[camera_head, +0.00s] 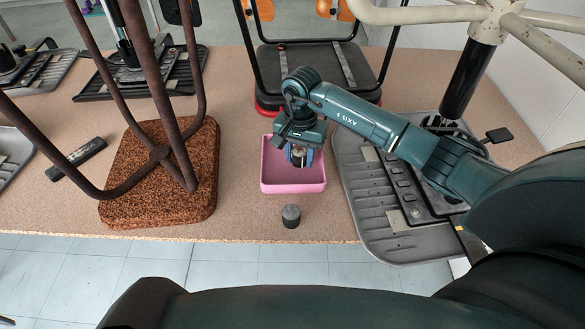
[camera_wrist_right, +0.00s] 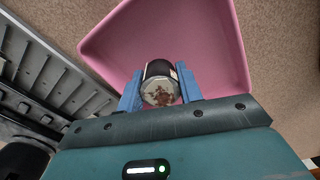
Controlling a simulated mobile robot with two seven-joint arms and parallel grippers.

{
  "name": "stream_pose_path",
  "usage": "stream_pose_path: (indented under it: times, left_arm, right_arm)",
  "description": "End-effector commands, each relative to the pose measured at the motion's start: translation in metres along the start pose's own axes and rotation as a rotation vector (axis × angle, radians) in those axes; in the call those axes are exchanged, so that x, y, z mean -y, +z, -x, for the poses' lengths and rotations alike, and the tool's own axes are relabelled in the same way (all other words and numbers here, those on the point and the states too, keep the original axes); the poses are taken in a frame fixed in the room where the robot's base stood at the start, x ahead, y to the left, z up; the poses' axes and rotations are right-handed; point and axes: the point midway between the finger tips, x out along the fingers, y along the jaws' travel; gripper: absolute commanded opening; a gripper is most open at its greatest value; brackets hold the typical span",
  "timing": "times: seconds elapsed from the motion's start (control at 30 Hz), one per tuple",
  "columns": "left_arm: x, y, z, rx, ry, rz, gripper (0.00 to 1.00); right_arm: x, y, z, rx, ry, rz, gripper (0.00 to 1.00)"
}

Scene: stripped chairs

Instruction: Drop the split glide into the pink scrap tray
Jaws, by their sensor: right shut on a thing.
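The pink scrap tray (camera_head: 293,188) lies on the bench in front of me, and its floor and walls fill the top of the right wrist view (camera_wrist_right: 205,35). My right gripper (camera_head: 299,156) is over the tray, pointing down. Its blue fingers are shut on the glide (camera_wrist_right: 160,88), a short black cylinder with a pale, rust-stained end. The glide sits between the fingers above the tray floor. I cannot make out a split in it. My left gripper is not in view.
Another dark cylindrical glide (camera_head: 291,216) stands on the bench just in front of the tray. An upturned chair with a brown cork-like seat (camera_head: 130,205) is to the left. A grey chair part (camera_head: 385,225) lies close on the right. The bench front edge is near.

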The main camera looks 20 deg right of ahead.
Motion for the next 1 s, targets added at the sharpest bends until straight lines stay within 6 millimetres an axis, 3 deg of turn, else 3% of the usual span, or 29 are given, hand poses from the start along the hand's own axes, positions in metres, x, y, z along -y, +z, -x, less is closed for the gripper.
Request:
stream_pose_path:
  times: [0.23, 0.27, 0.53, 0.83, 1.0]
  left_arm:
    - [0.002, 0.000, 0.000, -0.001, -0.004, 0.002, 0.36]
    - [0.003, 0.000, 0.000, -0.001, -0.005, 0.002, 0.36]
    - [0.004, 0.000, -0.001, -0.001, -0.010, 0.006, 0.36]
    - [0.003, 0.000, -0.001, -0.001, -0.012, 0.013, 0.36]
    - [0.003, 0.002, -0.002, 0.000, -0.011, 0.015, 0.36]
  right_arm:
    - [0.000, 0.000, -0.001, -0.001, 0.000, 0.000, 0.00]
    - [0.000, 0.000, -0.001, -0.001, 0.000, 0.000, 0.37]
    - [0.000, 0.000, -0.001, -0.001, 0.000, 0.001, 0.59]
    - [0.000, -0.001, 0.002, -0.002, 0.000, 0.001, 0.61]
    - [0.000, -0.002, 0.022, -0.005, -0.002, 0.001, 0.61]
